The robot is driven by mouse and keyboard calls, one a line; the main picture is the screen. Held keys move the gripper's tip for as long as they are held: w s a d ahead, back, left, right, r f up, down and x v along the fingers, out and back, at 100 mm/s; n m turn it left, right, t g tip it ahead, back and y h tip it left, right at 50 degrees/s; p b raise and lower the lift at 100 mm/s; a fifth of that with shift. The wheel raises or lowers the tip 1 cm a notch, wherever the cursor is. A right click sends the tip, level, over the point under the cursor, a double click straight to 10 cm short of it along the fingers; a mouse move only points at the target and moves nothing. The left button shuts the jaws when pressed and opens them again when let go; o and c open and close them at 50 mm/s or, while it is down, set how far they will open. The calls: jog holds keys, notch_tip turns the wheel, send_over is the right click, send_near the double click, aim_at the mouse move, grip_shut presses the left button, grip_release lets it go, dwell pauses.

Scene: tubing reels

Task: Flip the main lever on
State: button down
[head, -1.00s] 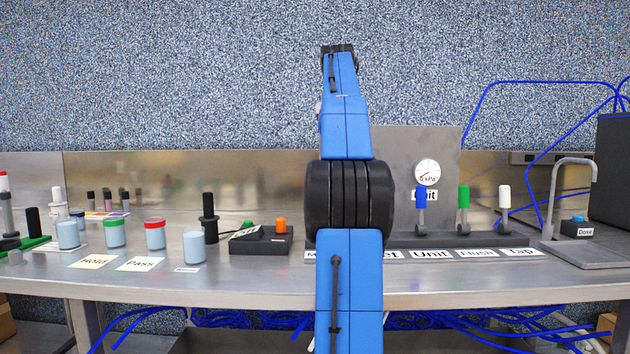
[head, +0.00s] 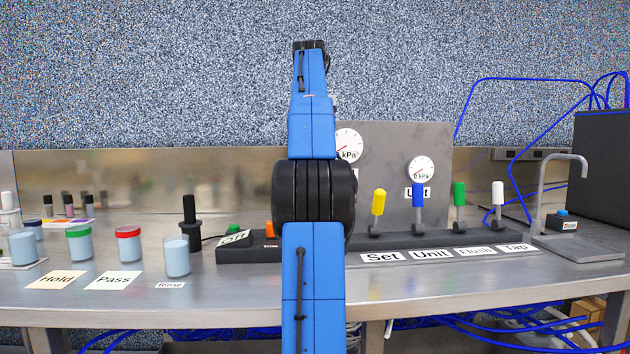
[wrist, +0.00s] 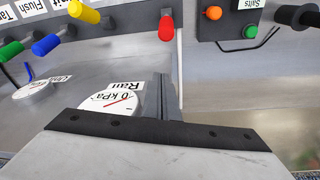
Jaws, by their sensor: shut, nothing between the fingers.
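A red-handled lever (wrist: 166,27) stands in the row beside the yellow lever (wrist: 84,12) in the wrist view, where the picture is upside down. Its name label is not visible, and in the head view my arm hides it. My gripper (wrist: 163,82) is shut and empty, in front of the gauge panel and apart from the red lever; a gap shows between them. In the head view my gripper is hidden behind my arm. The yellow lever also shows in the head view (head: 378,202), above the Set label (head: 382,257).
Blue (head: 418,203), green (head: 459,195) and white (head: 498,194) levers stand to the right. A switch box (head: 250,249) sits left of my arm. Several cups (head: 177,257) stand at left, a tap (head: 545,195) at right. The bench front is clear.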

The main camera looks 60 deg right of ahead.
notch_tip(320, 180, down, 9)
jog(key=s+a, duration=0.1)
jog(key=a, duration=0.1)
jog(key=shift+s, duration=0.15)
dwell(0.6)
dwell(0.4)
